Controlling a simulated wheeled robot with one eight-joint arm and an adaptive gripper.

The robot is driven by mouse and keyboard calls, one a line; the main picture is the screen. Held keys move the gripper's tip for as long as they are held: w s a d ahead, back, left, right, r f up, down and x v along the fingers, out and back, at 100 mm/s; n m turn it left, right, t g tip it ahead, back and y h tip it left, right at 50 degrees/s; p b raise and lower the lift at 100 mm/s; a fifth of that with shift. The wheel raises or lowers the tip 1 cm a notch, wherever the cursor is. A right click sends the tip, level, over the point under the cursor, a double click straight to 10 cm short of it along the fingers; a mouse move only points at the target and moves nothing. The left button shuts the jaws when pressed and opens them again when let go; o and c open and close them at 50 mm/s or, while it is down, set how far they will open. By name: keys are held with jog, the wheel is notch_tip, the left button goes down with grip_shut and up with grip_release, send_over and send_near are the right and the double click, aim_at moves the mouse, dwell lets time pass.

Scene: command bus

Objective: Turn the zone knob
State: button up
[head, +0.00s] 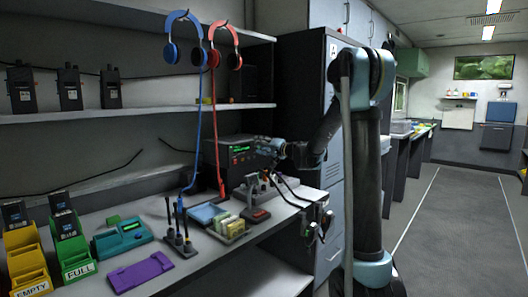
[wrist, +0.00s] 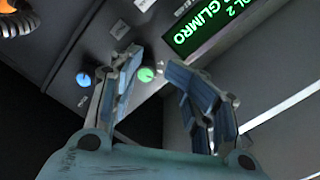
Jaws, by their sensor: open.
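A dark radio unit (head: 222,158) with a green-lit display stands on the bench. The small labels by the knobs are too blurred to tell which one is the zone knob. My gripper (wrist: 152,62) is open and empty, close in front of the panel. The green knob shows between its two fingertips; the blue knob is left of the left finger. I cannot tell whether a finger touches the panel.
Blue headphones (head: 185,38) and red headphones (head: 224,45) hang left of my arm, with cords down to the bench. The aisle floor (head: 455,230) at right is clear.

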jog(key=v, duration=2)
jog(key=shift+d, duration=0.25)
dwell(1.4)
jog(key=shift+d+r, duration=0.1)
dwell(0.3)
jog(key=v, duration=1.1)
jog(key=shift+s+d, duration=0.25)
jog(key=shift+s, duration=0.05)
